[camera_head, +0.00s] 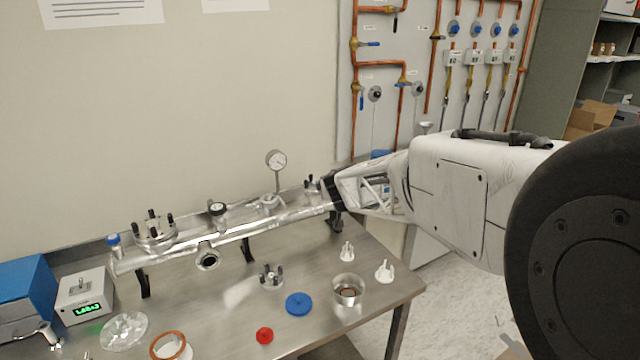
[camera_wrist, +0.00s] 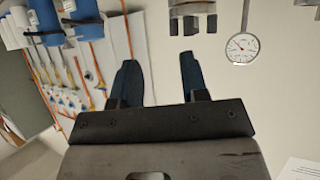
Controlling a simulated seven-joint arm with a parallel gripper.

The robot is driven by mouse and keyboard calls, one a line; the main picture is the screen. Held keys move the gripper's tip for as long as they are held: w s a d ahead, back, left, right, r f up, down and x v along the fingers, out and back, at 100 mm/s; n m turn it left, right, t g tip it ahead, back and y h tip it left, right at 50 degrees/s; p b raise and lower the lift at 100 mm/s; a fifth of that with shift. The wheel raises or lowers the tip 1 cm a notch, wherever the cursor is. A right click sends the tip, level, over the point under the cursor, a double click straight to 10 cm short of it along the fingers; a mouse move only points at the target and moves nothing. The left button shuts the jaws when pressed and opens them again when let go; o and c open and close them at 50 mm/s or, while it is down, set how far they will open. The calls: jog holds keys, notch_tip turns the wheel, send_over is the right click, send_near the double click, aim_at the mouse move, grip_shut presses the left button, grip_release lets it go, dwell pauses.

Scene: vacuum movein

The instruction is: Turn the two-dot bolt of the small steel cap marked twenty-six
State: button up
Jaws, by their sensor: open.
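A small steel cap with dark upright bolts (camera_head: 311,186) sits at the right end of the steel tube in the head view, just left of my gripper (camera_head: 333,190). In the wrist view, a steel piece with dark bolts (camera_wrist: 192,18) shows at the top edge, partly cut off, beyond the fingertips. Another small steel piece with dark bolts (camera_head: 271,275) stands on the table. I cannot read a twenty-six or any bolt dots on either. My gripper in the wrist view (camera_wrist: 162,78) has its two dark fingers apart with nothing between them.
The steel tube (camera_head: 235,236) runs along the table (camera_head: 220,310). A pressure gauge (camera_head: 276,161) stands up from it. A larger bolted flange (camera_head: 154,232) is at its left. White parts (camera_head: 384,271), a steel ring (camera_head: 347,290) and a blue disc (camera_head: 299,303) lie in front.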

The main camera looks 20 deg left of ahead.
jog(key=shift+w+d+r+t, duration=0.3)
jog(key=shift+w+d, duration=0.05)
jog(key=shift+a+r, duration=0.1)
jog(key=shift+r, duration=0.1)
jog(key=shift+a, duration=0.1)
jog(key=shift+s+a+f+n+y, duration=0.1)
jog(key=shift+s+a+n+y, duration=0.25)
jog(key=shift+a+y, duration=0.3)
jog(key=shift+s+a+f+n+y, duration=0.1)
jog(key=shift+s+a+n+y, duration=0.15)
jog(key=shift+s+a+y, duration=0.3)
jog(key=shift+w, duration=0.1)
jog(key=shift+w+a, duration=0.1)
jog(key=x, duration=0.7)
jog(key=shift+w+a+f, duration=0.15)
jog(key=shift+a+f, duration=0.05)
